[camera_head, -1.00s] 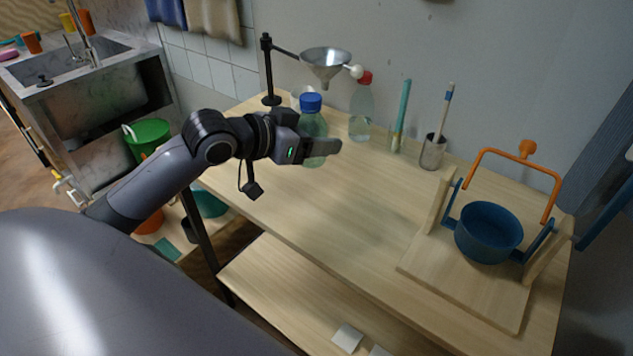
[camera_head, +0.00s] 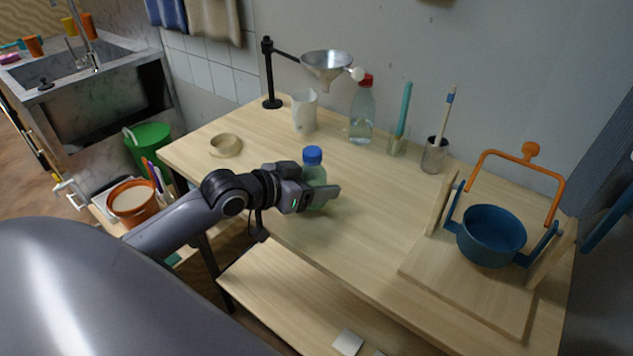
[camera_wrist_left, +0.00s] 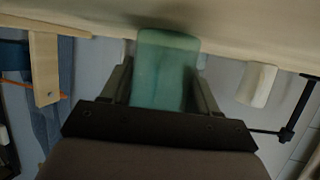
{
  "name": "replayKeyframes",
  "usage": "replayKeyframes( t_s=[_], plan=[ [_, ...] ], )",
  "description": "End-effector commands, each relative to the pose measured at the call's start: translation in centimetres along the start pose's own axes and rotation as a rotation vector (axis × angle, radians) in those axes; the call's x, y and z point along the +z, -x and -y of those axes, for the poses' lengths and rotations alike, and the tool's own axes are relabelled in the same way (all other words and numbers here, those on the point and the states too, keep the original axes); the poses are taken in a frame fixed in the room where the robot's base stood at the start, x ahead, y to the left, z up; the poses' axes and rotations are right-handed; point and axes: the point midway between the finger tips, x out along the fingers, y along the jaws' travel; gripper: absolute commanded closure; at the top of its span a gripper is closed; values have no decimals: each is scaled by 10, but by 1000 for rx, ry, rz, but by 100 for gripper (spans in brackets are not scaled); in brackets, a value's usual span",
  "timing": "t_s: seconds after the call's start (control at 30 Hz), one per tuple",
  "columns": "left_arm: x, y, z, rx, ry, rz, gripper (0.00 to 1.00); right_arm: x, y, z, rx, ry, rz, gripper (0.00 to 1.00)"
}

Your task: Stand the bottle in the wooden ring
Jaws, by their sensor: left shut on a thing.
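The bottle (camera_head: 314,170) is clear greenish with a blue cap. My left gripper (camera_head: 322,196) is shut on it and holds it upright over the front part of the table; I cannot tell whether its base touches the tabletop. In the left wrist view the bottle (camera_wrist_left: 166,70) fills the space between the fingers. The wooden ring (camera_head: 226,145) lies flat on the table's left part, behind and to the left of the bottle, and looks empty. My right gripper does not show.
A white cup (camera_head: 305,112) stands under a funnel (camera_head: 327,66) on a black stand. A red-capped bottle (camera_head: 362,115), a green tube in a holder (camera_head: 397,145) and a metal cup (camera_head: 434,156) line the back. A blue pot (camera_head: 491,235) hangs at right. The table's middle is clear.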

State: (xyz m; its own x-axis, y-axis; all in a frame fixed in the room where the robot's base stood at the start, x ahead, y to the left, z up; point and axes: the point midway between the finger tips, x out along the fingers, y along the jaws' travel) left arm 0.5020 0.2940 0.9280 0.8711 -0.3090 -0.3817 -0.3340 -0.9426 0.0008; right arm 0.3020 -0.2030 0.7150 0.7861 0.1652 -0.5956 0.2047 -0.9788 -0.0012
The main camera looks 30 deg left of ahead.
Motion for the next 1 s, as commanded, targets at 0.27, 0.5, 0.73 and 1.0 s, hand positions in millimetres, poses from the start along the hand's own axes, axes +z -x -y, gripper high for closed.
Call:
replayKeyframes(
  t_s=[0.27,0.5,0.73,1.0],
  plan=[
    [2,-1,0,0,0,1,15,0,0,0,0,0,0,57],
    [-1,0,0,0,-1,-1,15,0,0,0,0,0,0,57],
    [1,20,1,-2,-2,3,15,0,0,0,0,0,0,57],
    [1,56,0,-1,-1,3,15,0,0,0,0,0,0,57]
  ],
)
